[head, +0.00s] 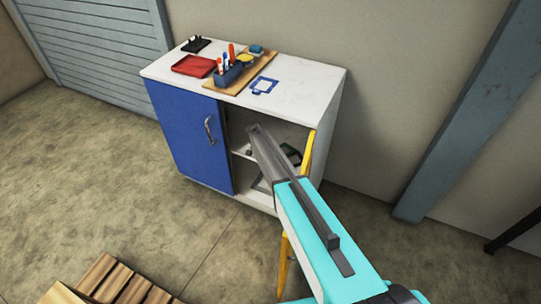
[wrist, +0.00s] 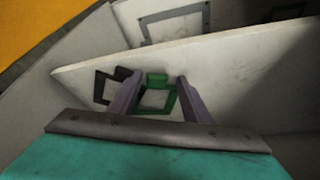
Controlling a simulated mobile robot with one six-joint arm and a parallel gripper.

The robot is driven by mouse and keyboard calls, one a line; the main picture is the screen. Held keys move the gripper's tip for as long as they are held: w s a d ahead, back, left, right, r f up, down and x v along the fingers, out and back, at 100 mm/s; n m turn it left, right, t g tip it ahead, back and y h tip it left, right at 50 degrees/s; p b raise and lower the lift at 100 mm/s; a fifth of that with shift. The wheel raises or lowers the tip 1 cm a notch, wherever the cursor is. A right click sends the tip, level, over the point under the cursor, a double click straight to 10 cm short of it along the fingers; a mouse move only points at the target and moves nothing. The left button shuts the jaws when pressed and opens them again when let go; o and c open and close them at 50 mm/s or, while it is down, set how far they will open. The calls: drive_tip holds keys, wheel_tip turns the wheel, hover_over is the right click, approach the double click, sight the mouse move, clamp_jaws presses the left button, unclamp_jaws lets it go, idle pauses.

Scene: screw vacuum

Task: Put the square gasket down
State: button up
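Several square gaskets are in view. A green one (wrist: 158,98) with a raised tab lies flat on the cabinet's white shelf (wrist: 235,75). In the wrist view, my gripper (wrist: 157,80) has its fingers apart, one on each side of the green gasket, with gaps to its tab. A dark gasket (wrist: 105,86) lies beside it, partly behind one finger. A grey gasket (wrist: 175,22) is on the surface below the shelf. A blue gasket (head: 264,86) lies on the cabinet top. In the head view, my gripper (head: 255,129) reaches in front of the cabinet opening.
The cabinet (head: 302,92) has a shut blue door (head: 187,133) at left and an open yellow door (head: 308,158) close beside my arm. A red tray (head: 194,66) and a tool holder (head: 229,75) stand on top. A wooden pallet (head: 115,283) lies on the floor.

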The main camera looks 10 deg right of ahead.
drive_tip(key=b+v, duration=0.3)
drive_tip(key=v, duration=0.9)
drive_tip(key=shift+s, duration=0.1)
idle(0.9)
